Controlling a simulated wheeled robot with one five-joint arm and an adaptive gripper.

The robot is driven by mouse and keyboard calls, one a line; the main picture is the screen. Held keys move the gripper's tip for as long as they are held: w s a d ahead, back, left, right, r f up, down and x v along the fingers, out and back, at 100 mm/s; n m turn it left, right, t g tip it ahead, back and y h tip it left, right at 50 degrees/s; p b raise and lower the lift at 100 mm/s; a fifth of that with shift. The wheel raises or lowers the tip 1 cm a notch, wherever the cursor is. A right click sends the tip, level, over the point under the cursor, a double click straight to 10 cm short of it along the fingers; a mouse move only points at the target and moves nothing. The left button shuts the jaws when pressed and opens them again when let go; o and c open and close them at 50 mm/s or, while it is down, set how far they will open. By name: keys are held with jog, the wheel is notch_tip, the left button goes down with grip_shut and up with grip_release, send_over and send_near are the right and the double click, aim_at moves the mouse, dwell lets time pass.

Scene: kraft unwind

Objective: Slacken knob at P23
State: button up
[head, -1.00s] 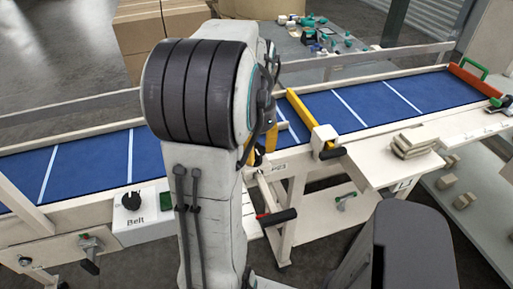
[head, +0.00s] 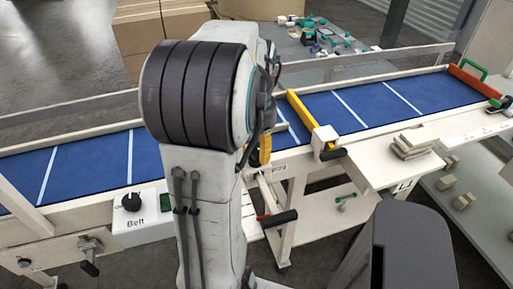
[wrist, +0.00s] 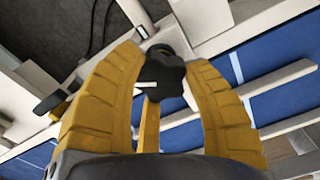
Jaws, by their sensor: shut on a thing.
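A black lobed knob (wrist: 160,74) with a white mark sits between the two yellow fingers of my gripper (wrist: 164,60) in the wrist view. The fingers close on it from both sides. In the head view one yellow finger of my gripper (head: 265,149) shows beside my arm, just above the P23 label (head: 279,169) on the conveyor's side rail. The knob itself is hidden behind my arm there.
The blue conveyor belt (head: 90,165) runs across the scene with a yellow guide bar (head: 302,112) over it. A Belt control box (head: 140,217) stands at the left. A black-handled lever (head: 277,217) hangs below the rail. Beige blocks (head: 412,145) lie on the right shelf.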

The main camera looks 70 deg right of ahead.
jog(key=n, duration=0.6)
jog(key=shift+a+f, duration=0.25)
jog(key=shift+a, duration=0.1)
jog(key=n, duration=0.5)
jog(key=shift+s+d, duration=0.1)
jog(key=shift+n, duration=0.5)
jog(key=o, duration=0.8)
jog(key=shift+s, duration=0.15)
jog(key=shift+o, duration=0.9)
jog(key=shift+s, duration=0.15)
jog(key=shift+o, duration=1.2)
jog(key=shift+r, duration=0.15)
jog(key=shift+d, duration=0.1)
jog(key=shift+r, duration=0.1)
